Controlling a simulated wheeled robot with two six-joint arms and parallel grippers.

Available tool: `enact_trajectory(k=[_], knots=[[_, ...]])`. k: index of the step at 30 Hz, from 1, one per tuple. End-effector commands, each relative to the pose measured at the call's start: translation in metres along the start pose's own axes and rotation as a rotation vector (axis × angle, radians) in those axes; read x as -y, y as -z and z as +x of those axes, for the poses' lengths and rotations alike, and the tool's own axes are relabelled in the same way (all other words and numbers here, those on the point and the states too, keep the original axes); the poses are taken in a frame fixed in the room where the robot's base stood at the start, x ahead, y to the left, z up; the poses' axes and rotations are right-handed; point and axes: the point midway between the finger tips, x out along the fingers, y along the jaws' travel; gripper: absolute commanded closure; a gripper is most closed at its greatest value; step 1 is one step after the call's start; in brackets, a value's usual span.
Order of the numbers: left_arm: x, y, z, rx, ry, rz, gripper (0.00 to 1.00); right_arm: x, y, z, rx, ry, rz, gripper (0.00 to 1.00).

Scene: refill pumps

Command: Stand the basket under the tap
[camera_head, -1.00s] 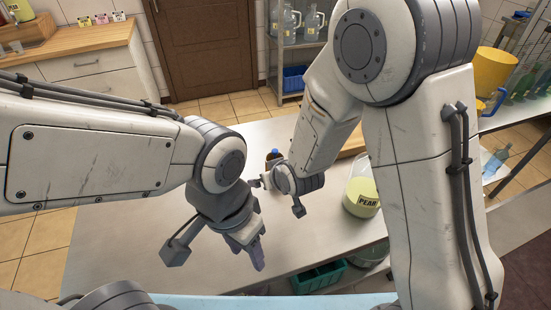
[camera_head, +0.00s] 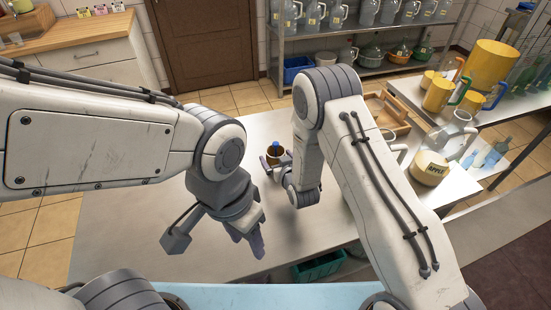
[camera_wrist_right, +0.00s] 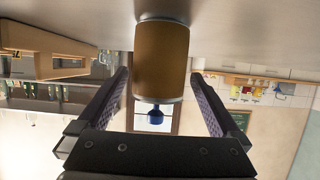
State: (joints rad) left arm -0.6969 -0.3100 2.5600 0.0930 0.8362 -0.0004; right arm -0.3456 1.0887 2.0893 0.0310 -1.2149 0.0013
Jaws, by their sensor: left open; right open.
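A green basket (camera_head: 318,267) shows in part below the front edge of the table, partly hidden by the table and my right arm. I cannot make out a tap in either view. My right gripper (camera_head: 276,163) is open beside a brown bottle with a blue cap (camera_head: 276,152) on the table. In the right wrist view, which is upside down, the brown bottle (camera_wrist_right: 162,60) appears between the two open fingers, with a gap on each side. My left gripper (camera_head: 254,236) is open and empty over the front part of the table.
A blue basket (camera_head: 297,68) sits on the lower shelf of the back rack (camera_head: 375,62). A jug labelled APPLE (camera_head: 431,168) and a wooden tray (camera_head: 388,112) stand right of my right arm. Yellow pitchers (camera_head: 438,95) are on the right-hand shelf. The table's left part (camera_head: 120,235) is clear.

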Motion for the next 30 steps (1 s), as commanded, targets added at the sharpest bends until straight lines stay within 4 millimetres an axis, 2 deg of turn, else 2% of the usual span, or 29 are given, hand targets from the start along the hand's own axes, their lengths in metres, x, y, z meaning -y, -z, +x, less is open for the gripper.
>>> enact_trajectory(k=[6,10,20,21,23,24,27,28,29,30], knots=[[-0.001,0.001,-0.016,0.0,0.0,0.0,0.5,-0.002,0.001,0.027,0.0,-0.001,0.0,0.0],[-0.001,0.001,-0.017,0.0,0.0,0.0,0.5,-0.002,0.0,0.042,-0.001,0.0,0.0,0.0],[-0.001,0.001,-0.017,0.0,0.0,0.0,0.5,-0.002,-0.001,0.048,0.0,0.0,0.0,0.0],[-0.001,0.001,-0.017,0.0,0.0,0.0,0.5,-0.002,-0.001,0.048,0.0,0.0,0.0,0.15],[-0.001,0.001,-0.017,0.0,0.0,0.0,0.5,-0.002,-0.001,0.048,0.0,0.0,0.0,0.38],[-0.001,0.001,-0.017,0.0,0.0,0.0,0.5,-0.002,-0.001,0.048,0.0,0.0,0.0,0.54],[-0.001,0.001,-0.017,0.0,0.0,0.0,0.5,-0.002,-0.001,0.048,0.0,0.0,0.0,0.91],[-0.001,0.001,-0.017,0.0,0.0,0.0,0.5,-0.002,-0.001,0.048,0.0,0.0,0.0,0.91],[-0.001,0.001,-0.017,0.0,0.0,0.0,0.5,-0.002,-0.001,0.048,0.0,0.0,0.0,1.0],[-0.001,0.001,-0.017,0.0,0.0,0.0,0.5,-0.002,-0.001,0.048,-0.001,0.0,0.0,1.0]])
